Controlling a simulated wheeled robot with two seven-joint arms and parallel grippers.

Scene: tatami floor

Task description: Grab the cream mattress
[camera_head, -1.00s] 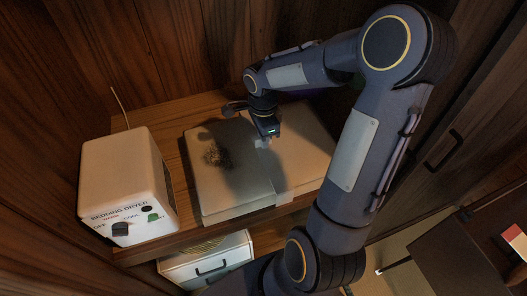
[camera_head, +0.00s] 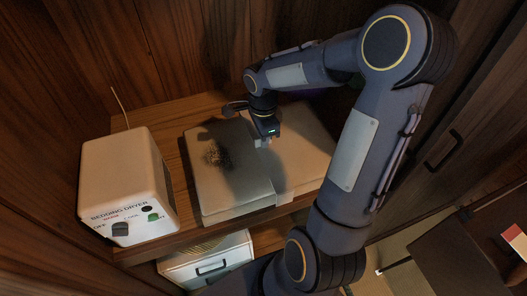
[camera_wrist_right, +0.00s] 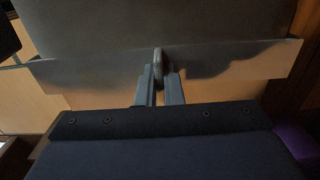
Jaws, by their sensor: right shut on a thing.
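The cream mattress (camera_head: 235,190) lies folded flat on the wooden shelf, with a paler band (camera_head: 285,186) across it and a dark, speckled stain on its left part. It also shows in the right wrist view (camera_wrist_right: 120,22), mostly in shadow, with the band (camera_wrist_right: 90,72) running across. My right gripper (camera_head: 264,142) reaches down over the middle of the mattress at the band. In the right wrist view its fingers (camera_wrist_right: 160,72) are close together on a small grey piece at the band, which looks like a handle or tab. My left gripper is out of view.
A white bedding dryer (camera_head: 128,180) with knobs stands left of the mattress on the wooden shelf (camera_head: 165,145). A white drawer box (camera_head: 207,265) with a dark handle sits below. Wooden walls close in the back and left. A dark table (camera_head: 455,250) is at the lower right.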

